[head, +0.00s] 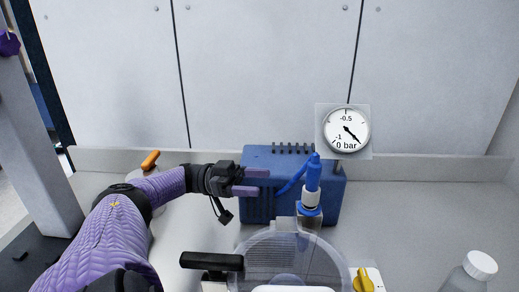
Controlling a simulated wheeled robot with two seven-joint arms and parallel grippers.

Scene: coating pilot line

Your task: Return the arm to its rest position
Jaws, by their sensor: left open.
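My left arm, in a purple quilted sleeve, comes in from the lower left of the head view. Its left gripper (262,182) is open and empty, with its two purple fingers pointing right. The fingers overlap the front left part of a blue box (258,209) in the picture; I cannot tell whether they touch it. My right gripper is not in view.
A clear round vessel (262,255) with a blue-topped fitting (312,176) stands at the front centre. Near it are a black handle (211,261) and a yellow knob (363,280). A white-capped bottle (480,266) stands at right.

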